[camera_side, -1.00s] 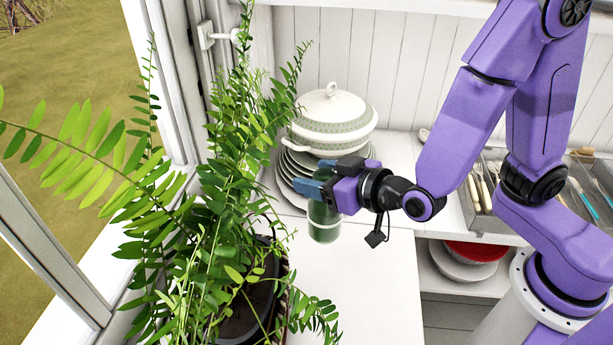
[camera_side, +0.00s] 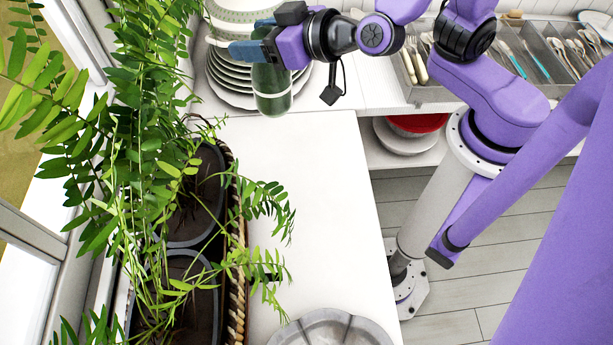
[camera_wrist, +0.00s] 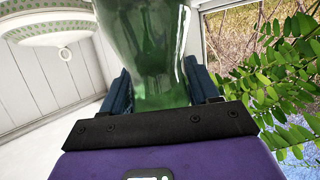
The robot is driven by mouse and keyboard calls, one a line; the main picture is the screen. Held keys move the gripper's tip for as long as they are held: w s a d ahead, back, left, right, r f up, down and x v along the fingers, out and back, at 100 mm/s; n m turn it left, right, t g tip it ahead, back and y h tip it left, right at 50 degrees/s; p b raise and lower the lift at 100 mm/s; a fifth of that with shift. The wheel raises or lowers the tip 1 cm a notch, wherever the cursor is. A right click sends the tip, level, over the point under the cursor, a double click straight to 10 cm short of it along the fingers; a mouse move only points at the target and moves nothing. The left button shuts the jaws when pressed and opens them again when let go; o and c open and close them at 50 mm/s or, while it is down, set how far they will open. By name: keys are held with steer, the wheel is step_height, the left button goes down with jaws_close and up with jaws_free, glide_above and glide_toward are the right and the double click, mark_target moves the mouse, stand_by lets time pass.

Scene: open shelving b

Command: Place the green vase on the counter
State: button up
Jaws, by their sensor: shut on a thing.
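The green vase (camera_side: 271,88) is a translucent green glass vessel, held upright in my gripper (camera_side: 250,50). In the side view its lower part hangs below the fingers, in front of the plate stack. In the wrist view the vase (camera_wrist: 153,45) stands between the two blue fingers (camera_wrist: 160,92), which close on its sides. The white counter (camera_side: 310,175) lies below and toward the viewer, with a bare stretch. I cannot tell for certain whether the vase's base touches the counter, but it looks raised.
Stacked plates (camera_side: 226,86) with a lidded tureen (camera_side: 235,12) stand behind the vase. A leafy plant in a wicker planter (camera_side: 238,270) lines the left side. A grey fluted dish (camera_side: 330,330) sits at the near edge. A cutlery tray (camera_side: 440,92) is at right.

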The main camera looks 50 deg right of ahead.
steer(key=shift+s+a+r+n+g+y, duration=1.45)
steer(key=shift+a+r+n+g+y, duration=2.6)
steer(key=shift+n+y, duration=1.6)
steer(key=s+d+f+n+g, duration=0.6)
steer(key=s+f+n+g, duration=0.1)
steer(key=f+g, duration=0.15)
step_height(320, 180, down, 17)
steer(key=shift+s+d+g, duration=0.15)
steer(key=shift+s+g, duration=0.15)
steer(key=shift+g, duration=0.1)
steer(key=shift+f+n, duration=0.15)
steer(key=shift+n, duration=0.1)
